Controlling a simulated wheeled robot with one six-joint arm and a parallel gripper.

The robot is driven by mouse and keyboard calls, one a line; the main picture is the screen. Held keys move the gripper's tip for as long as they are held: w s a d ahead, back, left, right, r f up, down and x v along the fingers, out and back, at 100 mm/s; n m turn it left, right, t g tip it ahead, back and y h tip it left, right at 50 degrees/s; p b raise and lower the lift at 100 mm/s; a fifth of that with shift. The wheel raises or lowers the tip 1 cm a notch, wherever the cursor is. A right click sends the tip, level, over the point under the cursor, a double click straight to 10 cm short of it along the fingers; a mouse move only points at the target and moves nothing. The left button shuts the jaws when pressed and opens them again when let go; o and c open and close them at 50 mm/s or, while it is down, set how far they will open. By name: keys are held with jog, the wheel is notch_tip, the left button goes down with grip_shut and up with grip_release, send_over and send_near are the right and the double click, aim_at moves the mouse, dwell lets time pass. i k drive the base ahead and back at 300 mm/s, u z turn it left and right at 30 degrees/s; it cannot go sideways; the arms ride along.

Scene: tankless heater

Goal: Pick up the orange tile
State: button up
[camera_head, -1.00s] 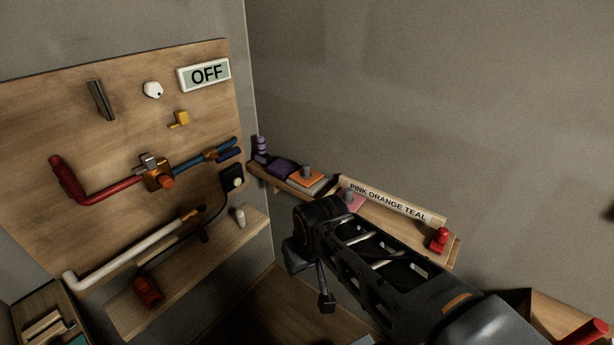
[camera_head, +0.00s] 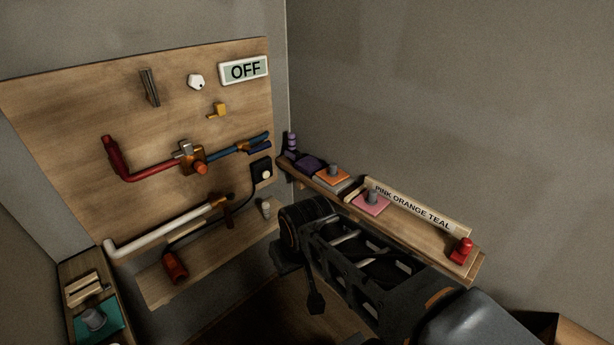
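The orange tile (camera_head: 331,175) with a grey knob on top lies on the wooden shelf (camera_head: 428,234) along the right wall, between a purple tile (camera_head: 309,163) and a pink tile (camera_head: 370,203). Something grey shows under its front edge. My arm reaches in from the lower right, below and in front of the shelf. My gripper is at its far end, around the dark shape (camera_head: 309,291) left of the shelf. The fingers are dark and small, so their opening is not clear. The gripper is apart from the orange tile.
A sign (camera_head: 415,208) reading PINK ORANGE TEAL stands on the shelf. A red knobbed piece (camera_head: 461,251) is at its right end and a purple stack (camera_head: 291,144) at its far end. A teal tile (camera_head: 97,322) lies lower left. The pipe board (camera_head: 60,110) has an OFF display (camera_head: 244,70).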

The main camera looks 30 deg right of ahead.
aim_at(332, 175)
jog(key=u, duration=0.35)
jog(key=i, duration=0.65)
jog(key=z, duration=1.25)
